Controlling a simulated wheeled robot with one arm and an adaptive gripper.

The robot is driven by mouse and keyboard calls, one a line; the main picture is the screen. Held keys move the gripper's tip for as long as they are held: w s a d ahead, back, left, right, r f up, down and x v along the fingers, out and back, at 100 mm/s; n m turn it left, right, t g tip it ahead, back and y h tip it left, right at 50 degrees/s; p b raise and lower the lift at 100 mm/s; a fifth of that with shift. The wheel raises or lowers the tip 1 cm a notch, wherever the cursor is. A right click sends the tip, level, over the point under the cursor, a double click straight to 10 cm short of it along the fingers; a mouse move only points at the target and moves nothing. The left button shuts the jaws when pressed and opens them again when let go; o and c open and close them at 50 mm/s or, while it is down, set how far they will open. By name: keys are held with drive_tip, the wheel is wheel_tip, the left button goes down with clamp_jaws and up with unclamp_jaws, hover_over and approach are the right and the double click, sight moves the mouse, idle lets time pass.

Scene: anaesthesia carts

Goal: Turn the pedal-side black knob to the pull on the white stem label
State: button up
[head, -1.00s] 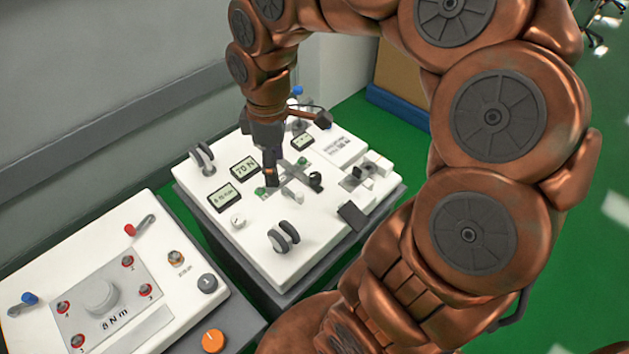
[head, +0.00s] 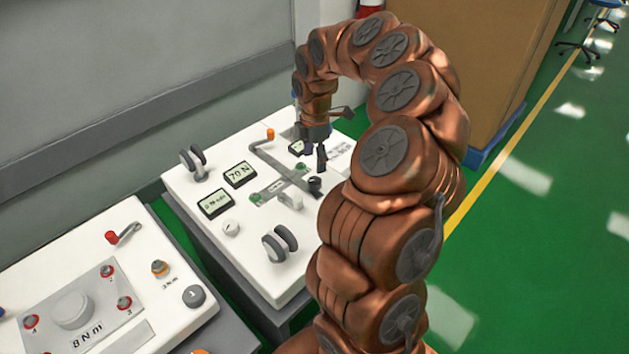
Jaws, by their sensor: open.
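A small black knob (head: 314,184) stands on the white panel (head: 210,182), at the right end of the grey cross-shaped plate and close to my arm. My gripper (head: 318,160) points down just above and behind this knob in the picture. It is open and looks empty, with its dark fingers apart from the knob as far as I can see. The pedal is hidden behind my arm. Small printed text shows on the panel right of the gripper, but I cannot read a pull mark or make out the white stem label.
The grey cross-shaped plate (head: 283,181) has green pieces and an orange-tipped lever (head: 270,134). Another white panel (head: 130,290) is at lower left. Green floor is open at right.

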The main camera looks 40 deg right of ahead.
sight(315, 180)
wheel_tip(315, 180, down, 8)
drive_tip(key=shift+r, duration=0.2)
idle(0.3)
drive_tip(key=c, duration=1.1)
